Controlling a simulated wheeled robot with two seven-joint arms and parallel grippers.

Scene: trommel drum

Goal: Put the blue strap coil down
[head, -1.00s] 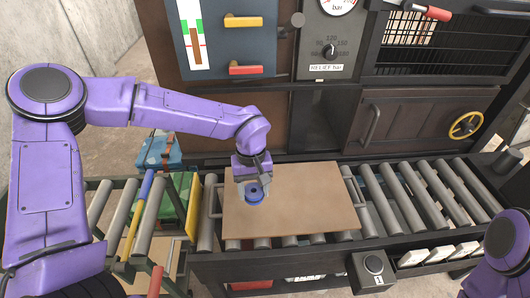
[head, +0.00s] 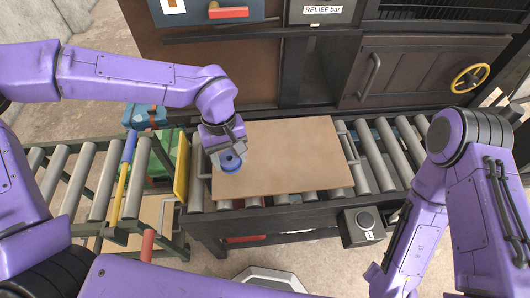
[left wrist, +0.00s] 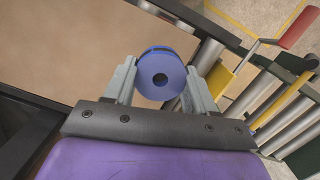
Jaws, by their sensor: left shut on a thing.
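The blue strap coil (head: 231,163) is a short round roll with a dark centre hole. My left gripper (head: 229,157) is shut on it, above the left part of a flat brown board (head: 290,158) on the rollers. In the left wrist view the coil (left wrist: 161,75) sits between the two grey fingers (left wrist: 160,85), its round face toward the camera. It overlaps the board's edge there. I cannot tell whether the coil touches the board. My right arm shows at the right, but its gripper is out of view.
A roller conveyor (head: 375,160) runs on to the right of the board, and more rollers (head: 75,182) lie to the left. A yellow plate (head: 181,167) stands upright left of the board. A control box (head: 361,226) is at the front. The board's middle and right are clear.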

